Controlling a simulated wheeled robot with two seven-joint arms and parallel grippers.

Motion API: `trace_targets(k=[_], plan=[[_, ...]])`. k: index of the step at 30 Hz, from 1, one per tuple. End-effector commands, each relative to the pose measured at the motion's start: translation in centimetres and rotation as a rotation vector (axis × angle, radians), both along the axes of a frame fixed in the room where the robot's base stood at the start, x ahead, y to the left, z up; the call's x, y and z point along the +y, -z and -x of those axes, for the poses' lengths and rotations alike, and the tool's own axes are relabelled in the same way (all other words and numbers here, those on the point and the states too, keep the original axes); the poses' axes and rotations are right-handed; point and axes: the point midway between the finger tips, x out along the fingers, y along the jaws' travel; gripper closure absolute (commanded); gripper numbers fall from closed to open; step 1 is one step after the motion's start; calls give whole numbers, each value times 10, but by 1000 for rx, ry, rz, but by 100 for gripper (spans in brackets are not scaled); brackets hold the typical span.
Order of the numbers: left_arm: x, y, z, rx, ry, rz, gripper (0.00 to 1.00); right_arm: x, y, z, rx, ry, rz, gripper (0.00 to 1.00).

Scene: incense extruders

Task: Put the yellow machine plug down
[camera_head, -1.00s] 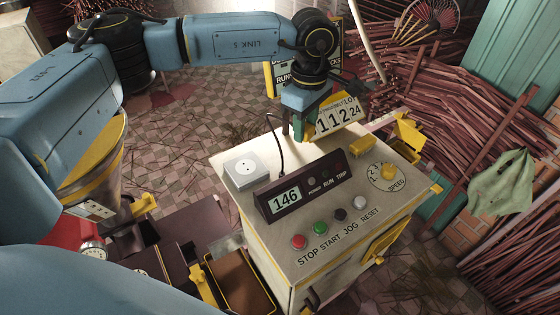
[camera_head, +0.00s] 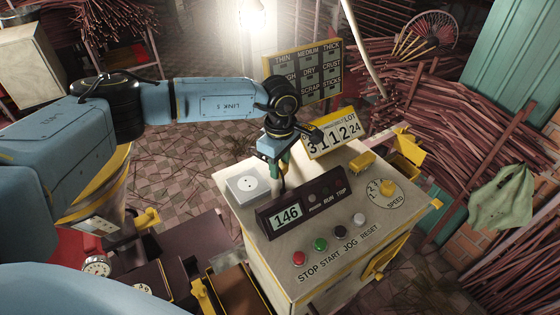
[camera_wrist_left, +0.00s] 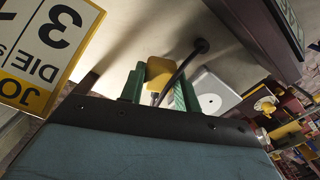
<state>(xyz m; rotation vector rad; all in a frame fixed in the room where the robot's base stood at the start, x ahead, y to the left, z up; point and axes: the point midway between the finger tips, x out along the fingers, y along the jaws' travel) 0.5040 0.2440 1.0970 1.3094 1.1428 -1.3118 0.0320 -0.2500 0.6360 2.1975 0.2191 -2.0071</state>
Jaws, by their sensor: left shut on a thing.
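My left gripper (camera_head: 279,168), with green fingers, is low over the back of the control console (camera_head: 335,205), between the white socket box and the number sign. In the left wrist view its fingers are shut on the yellow plug (camera_wrist_left: 160,73), with a metal prong showing. A black cable (camera_wrist_left: 182,70) runs near the plug to a round grommet on the console top. The plug is hidden behind the fingers in the head view. The white socket box (camera_head: 247,184) is just left of the gripper; it also shows in the wrist view (camera_wrist_left: 212,93). My right gripper is not in view.
A dark display reading 146 (camera_head: 286,216) stands in front of the gripper. The number sign (camera_head: 334,133) is close on its right. A yellow block (camera_head: 362,161) and the speed dial (camera_head: 387,189) are further right. Coloured buttons line the console front.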

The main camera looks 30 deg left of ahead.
Motion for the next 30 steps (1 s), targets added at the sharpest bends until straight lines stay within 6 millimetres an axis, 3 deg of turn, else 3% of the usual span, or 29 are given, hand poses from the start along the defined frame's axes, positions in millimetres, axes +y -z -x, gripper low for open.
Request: trace_targets(k=[20, 21, 25, 30], plan=[[0, 13, -1, -2, 0, 0, 100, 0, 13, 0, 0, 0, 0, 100], [0, 12, 0, -2, 0, 0, 63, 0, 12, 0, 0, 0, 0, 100], [0, 12, -1, -2, 0, 0, 46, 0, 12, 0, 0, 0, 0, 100], [0, 12, -1, -2, 0, 0, 46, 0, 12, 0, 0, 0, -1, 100]])
